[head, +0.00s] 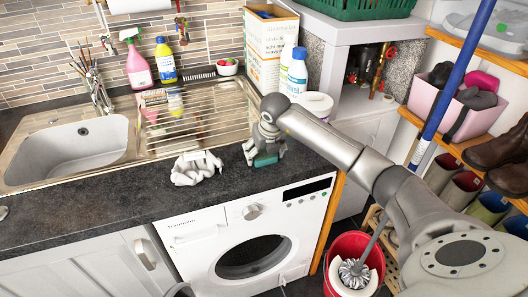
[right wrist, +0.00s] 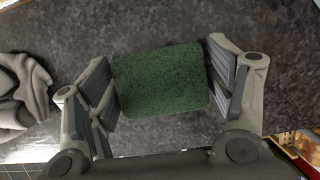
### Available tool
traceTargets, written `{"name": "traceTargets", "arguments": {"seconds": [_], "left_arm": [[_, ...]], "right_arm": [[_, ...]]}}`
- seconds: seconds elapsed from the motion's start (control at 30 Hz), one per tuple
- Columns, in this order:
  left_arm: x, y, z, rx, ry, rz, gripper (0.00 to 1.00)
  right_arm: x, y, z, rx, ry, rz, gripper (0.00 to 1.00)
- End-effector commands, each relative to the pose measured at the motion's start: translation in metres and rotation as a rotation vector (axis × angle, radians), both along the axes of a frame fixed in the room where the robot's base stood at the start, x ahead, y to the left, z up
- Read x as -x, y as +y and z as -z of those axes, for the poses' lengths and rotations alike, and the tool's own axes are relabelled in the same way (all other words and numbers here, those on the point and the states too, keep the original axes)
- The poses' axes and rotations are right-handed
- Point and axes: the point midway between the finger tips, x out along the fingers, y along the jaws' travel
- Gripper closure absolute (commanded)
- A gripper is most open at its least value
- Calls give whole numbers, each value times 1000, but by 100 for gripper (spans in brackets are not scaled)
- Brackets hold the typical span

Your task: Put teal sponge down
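The teal sponge (right wrist: 163,80) shows as a dark green block between the two fingers of my right gripper (right wrist: 165,85) in the right wrist view. The finger pads lie close along its left and right edges, and my right gripper appears shut on it. In the head view my right gripper (head: 266,150) points down over the front right of the dark counter (head: 105,196). The sponge (head: 265,160) shows low between its fingers, at or just above the counter. I cannot tell whether it touches. My left gripper is not clearly in view.
A crumpled grey-white cloth (head: 196,168) lies on the counter left of my right gripper. A metal drying rack (head: 200,117) and sink (head: 78,150) lie behind and left. A red bucket (head: 349,250) stands below, right.

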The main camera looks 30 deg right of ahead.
Motion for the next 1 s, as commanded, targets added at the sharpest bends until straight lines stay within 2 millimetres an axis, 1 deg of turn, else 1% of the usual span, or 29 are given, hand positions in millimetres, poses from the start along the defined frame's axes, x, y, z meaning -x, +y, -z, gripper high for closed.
{"name": "traceTargets", "arguments": {"seconds": [0.33,0.43,0.47,0.57,0.8,1.0], "left_arm": [[0,0,0,0,0,0,31],[0,0,-3,0,0,0,31],[0,0,-2,0,0,0,31],[0,0,2,0,0,0,31],[0,0,10,0,0,0,31],[1,0,14,0,1,0,31]], "right_arm": [[0,0,-1,0,0,0,13],[0,0,-4,0,0,0,13],[0,0,-5,0,-2,0,13],[5,2,-18,-1,-4,-1,13],[24,6,-65,2,-6,-1,13],[38,10,-98,0,-4,0,13]]}}
